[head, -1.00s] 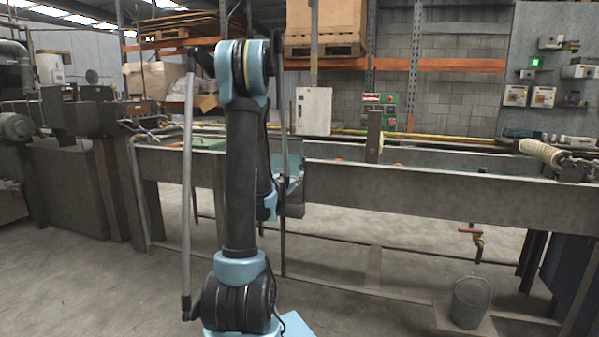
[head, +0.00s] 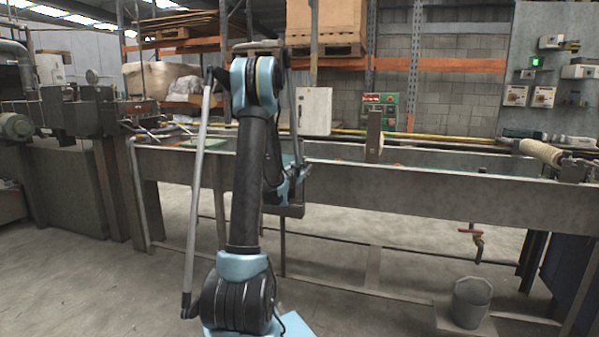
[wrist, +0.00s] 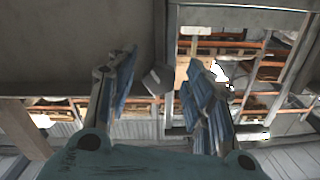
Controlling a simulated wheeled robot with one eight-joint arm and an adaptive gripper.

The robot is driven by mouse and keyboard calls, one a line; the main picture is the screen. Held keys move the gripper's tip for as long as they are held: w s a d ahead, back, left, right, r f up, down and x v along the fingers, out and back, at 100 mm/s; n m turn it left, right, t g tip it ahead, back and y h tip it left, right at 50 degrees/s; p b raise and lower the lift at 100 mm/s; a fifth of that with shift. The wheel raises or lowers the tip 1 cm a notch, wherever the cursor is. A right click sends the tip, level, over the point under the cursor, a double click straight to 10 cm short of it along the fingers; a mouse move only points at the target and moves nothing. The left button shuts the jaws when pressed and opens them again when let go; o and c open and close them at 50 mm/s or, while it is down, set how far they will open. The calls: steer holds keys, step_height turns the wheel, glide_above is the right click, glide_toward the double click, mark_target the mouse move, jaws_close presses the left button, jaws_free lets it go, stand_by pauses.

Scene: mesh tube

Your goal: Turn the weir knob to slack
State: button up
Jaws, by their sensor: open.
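My gripper (wrist: 158,72) is open in the wrist view, its two blue-grey fingers apart. A small grey faceted piece (wrist: 157,82) shows between the fingertips; it may be the weir knob, but I cannot tell, nor whether it is touched. In the head view my gripper (head: 302,172) is small and partly behind my arm, at the near wall of the long steel trough (head: 430,190). I cannot make out the weir knob in the head view, where my arm covers part of the trough.
An upright plate (head: 374,137) stands in the trough. A red-handled tap (head: 472,233) hangs below it, above a metal bucket (head: 470,302) on the floor. A ribbed roller (head: 541,152) sits at the right end.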

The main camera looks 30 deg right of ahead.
steer(key=c, duration=1)
steer(key=shift+n, duration=0.8)
steer(key=shift+c, duration=0.2)
steer(key=o, duration=1)
steer(key=shift+o, duration=0.2)
steer(key=v, duration=1.2)
